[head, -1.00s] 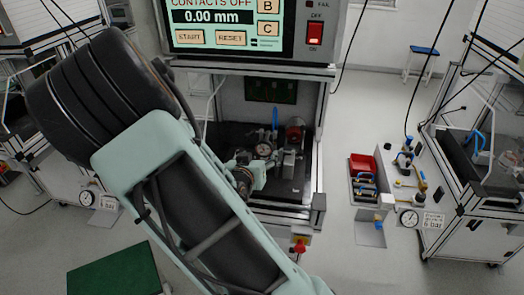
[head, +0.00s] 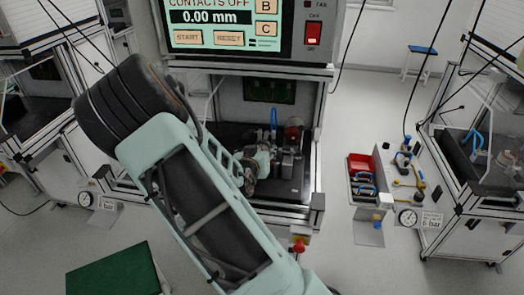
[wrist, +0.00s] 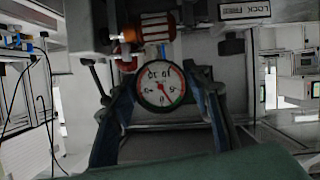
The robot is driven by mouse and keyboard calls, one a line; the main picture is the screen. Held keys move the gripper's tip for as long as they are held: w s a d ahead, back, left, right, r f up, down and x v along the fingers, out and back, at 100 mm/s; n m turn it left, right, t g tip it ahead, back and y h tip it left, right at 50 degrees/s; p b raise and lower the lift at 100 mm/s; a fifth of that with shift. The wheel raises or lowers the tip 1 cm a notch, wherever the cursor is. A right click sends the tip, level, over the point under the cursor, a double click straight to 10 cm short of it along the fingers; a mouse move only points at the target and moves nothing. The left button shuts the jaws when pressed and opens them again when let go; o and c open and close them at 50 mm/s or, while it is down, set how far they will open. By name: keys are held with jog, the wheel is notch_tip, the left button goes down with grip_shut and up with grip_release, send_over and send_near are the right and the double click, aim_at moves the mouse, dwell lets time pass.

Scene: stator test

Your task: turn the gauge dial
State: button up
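The gauge dial (wrist: 161,84) has a round white face with dark numerals and a red needle. In the wrist view the numerals look upside down and the needle points to the lower right. My gripper (wrist: 161,78) has its two dark fingers spread, one on each side of the dial. The fingertips lie close to the rim; I cannot tell whether they touch it. In the head view my gripper (head: 258,160) is inside the test station and hides the dial.
A screen panel (head: 243,28) reading 0.00 mm sits above the station opening. A copper-wound part (wrist: 150,30) is just beyond the dial. A blue upright handle (head: 274,120) stands beside my gripper. A red bin (head: 361,163) is outside, to the right.

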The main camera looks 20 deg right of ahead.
jog(key=c, duration=0.6)
jog(key=shift+r+n+g+h+p, duration=0.1)
jog(key=shift+n+g+h+p, duration=0.3)
jog(key=shift+n+h+p, duration=0.8)
jog(key=shift+n+p, duration=0.4)
jog(key=shift+n, duration=0.3)
jog(key=o, duration=1.2)
